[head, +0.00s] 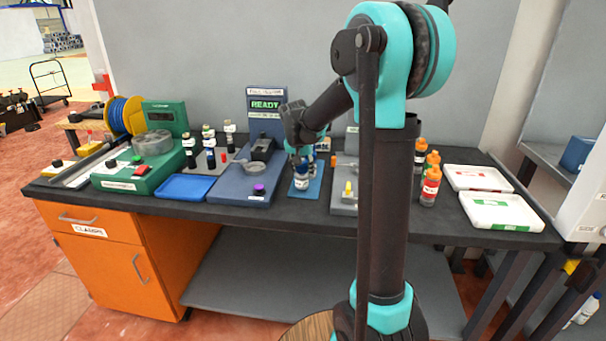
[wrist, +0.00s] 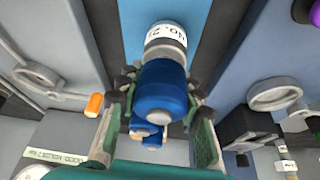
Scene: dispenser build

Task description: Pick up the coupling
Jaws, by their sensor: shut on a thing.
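The coupling, as far as I can tell, is the blue rounded piece (wrist: 165,92) in the wrist view, with a grey end and a white band marked "NO. 2" at its far end. In the head view it shows as a small blue-and-white piece (head: 302,183) over the blue mat (head: 314,188). My gripper (wrist: 162,88) has one finger on each side of it and is shut on it. In the head view my gripper (head: 303,162) points down at the mat. I cannot tell whether the piece touches the mat.
Another blue piece (wrist: 146,133) shows behind the held one. Left of the mat is a blue-grey station (head: 240,186) with a purple button. A grey fixture (head: 343,200) stands to its right. Orange-capped bottles (head: 430,187) and white trays (head: 500,211) are at the right.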

